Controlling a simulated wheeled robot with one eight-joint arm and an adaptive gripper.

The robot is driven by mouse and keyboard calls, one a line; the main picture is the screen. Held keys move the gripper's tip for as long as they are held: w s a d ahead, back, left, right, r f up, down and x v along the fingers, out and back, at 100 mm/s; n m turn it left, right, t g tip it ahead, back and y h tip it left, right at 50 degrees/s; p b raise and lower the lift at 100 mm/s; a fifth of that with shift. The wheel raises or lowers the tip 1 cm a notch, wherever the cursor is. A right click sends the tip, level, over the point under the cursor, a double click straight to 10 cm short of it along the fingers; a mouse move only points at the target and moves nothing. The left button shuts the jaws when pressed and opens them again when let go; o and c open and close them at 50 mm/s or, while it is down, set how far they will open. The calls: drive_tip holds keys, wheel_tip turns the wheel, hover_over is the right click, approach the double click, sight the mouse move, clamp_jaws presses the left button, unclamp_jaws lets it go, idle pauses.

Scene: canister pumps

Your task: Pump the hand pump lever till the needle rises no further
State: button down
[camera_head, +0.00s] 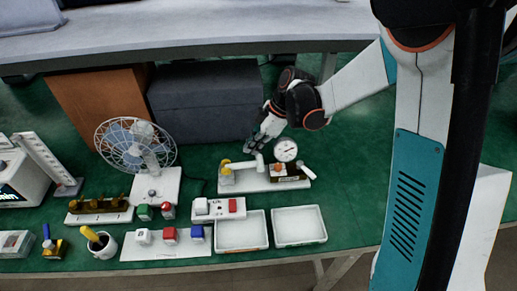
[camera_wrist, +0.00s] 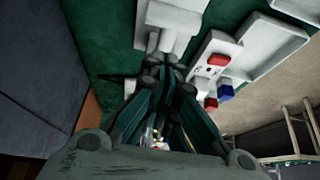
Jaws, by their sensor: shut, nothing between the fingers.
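The pump assembly stands on a white board (camera_head: 262,186) near the middle of the green bench. It has a pale cylinder (camera_head: 243,168) with a yellow part (camera_head: 226,167) at its left. A round white dial gauge (camera_head: 286,150) stands behind it, with a dark needle too small to read. A pale handle (camera_head: 308,171) juts out at the right end; I cannot tell for certain that it is the lever. My gripper (camera_head: 256,145) is shut and empty just behind the cylinder. In the wrist view, my gripper (camera_wrist: 167,68) points at a white body; contact is unclear.
A fan (camera_head: 135,148) stands left of the pump. A dark grey box (camera_head: 205,100) lies behind it. A white socket block (camera_head: 220,208) and two white trays (camera_head: 242,248) (camera_head: 299,241) lie in front. Bare green surface shows to the right.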

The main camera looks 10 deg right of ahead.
drive_tip(key=d+f+p+v, duration=0.1)
drive_tip(key=d+p+v, duration=0.15)
drive_tip(key=v, duration=0.75)
drive_tip(key=s+d+r+m+t+h, duration=0.2)
drive_tip(key=s+r+m, duration=0.3)
drive_tip(key=s+m, duration=0.3)
drive_tip(key=s+d+r+m+t+h, duration=0.3)
drive_tip(key=s+m, duration=0.6)
drive_tip(key=s, duration=0.4)
drive_tip(key=shift+s+d+r+m+t, duration=0.3)
drive_tip(key=shift+d+r+t, duration=0.6)
drive_tip(key=shift+r, duration=0.4)
drive_tip(key=shift+w+a, duration=0.1)
